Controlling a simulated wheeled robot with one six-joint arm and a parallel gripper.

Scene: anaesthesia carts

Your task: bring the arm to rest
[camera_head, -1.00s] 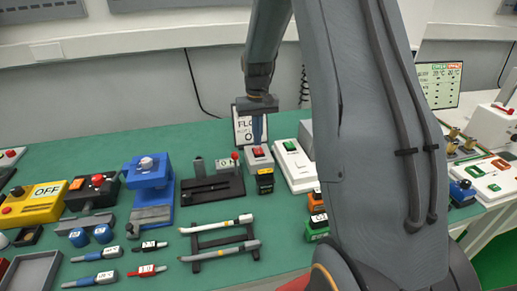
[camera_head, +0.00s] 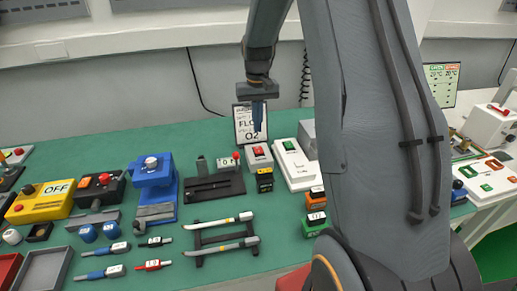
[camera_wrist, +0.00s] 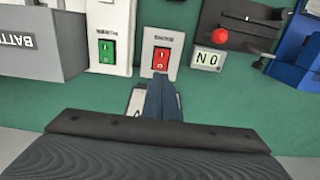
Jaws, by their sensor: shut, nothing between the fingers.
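My gripper (camera_head: 258,114) hangs fingers-down in the head view, in front of a white sign (camera_head: 243,122) whose visible text reads "FLO" and "O2". Its fingers are together with nothing between them. In the wrist view my gripper (camera_wrist: 163,95) also shows shut, with the fingertips close below a white box with a red switch (camera_wrist: 161,58) in the picture. In the head view that red switch box (camera_head: 259,157) stands on the green bench, below the fingers. I cannot tell the exact height of the fingers above the bench.
A white box with a green switch (camera_head: 292,165) stands right of the red one. Green bench (camera_head: 100,150) is bare at the back left.

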